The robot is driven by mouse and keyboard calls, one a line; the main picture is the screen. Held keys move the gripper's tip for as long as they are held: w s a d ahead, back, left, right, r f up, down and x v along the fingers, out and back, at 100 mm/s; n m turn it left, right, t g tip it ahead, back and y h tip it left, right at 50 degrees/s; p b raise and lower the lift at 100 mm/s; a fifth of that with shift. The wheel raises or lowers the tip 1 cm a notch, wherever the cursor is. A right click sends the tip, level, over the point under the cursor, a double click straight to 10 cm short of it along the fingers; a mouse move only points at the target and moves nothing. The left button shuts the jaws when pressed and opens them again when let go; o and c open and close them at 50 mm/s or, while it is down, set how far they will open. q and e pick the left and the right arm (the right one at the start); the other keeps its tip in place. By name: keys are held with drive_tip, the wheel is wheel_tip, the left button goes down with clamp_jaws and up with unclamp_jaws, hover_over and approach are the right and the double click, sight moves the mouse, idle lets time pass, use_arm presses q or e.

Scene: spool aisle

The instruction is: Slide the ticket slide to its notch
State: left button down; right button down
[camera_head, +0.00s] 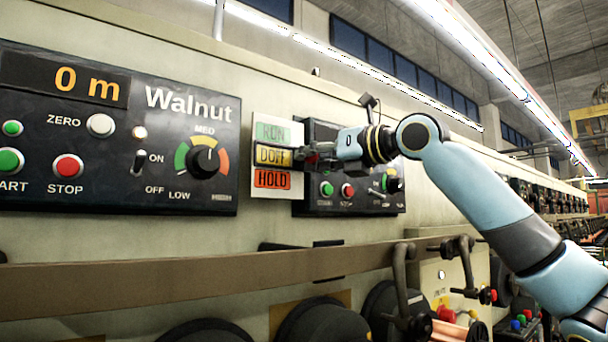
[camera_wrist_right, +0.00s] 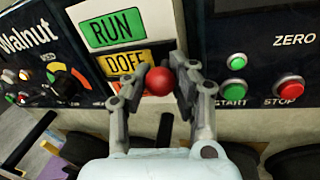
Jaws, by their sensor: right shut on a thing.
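A pale ticket board (camera_head: 286,130) on the machine front carries a green RUN label (camera_head: 273,132), a yellow DOFF label (camera_head: 272,155) and a red-orange HOLD label (camera_head: 272,179), top to bottom. A dark frame sits around DOFF in the head view. The slide's red ball knob (camera_wrist_right: 159,82) is between the fingers of my right gripper (camera_wrist_right: 158,88), which is shut on it just right of DOFF. My right gripper also shows in the head view (camera_head: 314,155), at DOFF height, hiding most of the knob. In the wrist view my fingers partly cover HOLD. My left gripper is out of view.
A Walnut control panel (camera_head: 120,130) with buttons and a dial is left of the board. Another panel (camera_head: 345,195) with green and red buttons is close on the right, behind my arm. A long brown rail (camera_head: 190,288) runs below, with crank handles (camera_head: 402,285).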

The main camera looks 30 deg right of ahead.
sight(294, 138)
drive_tip(key=shift+r, duration=2.25)
drive_tip(key=c, duration=1)
unclamp_jaws()
drive_tip(key=shift+s, duration=0.15)
drive_tip(key=shift+d, duration=0.1)
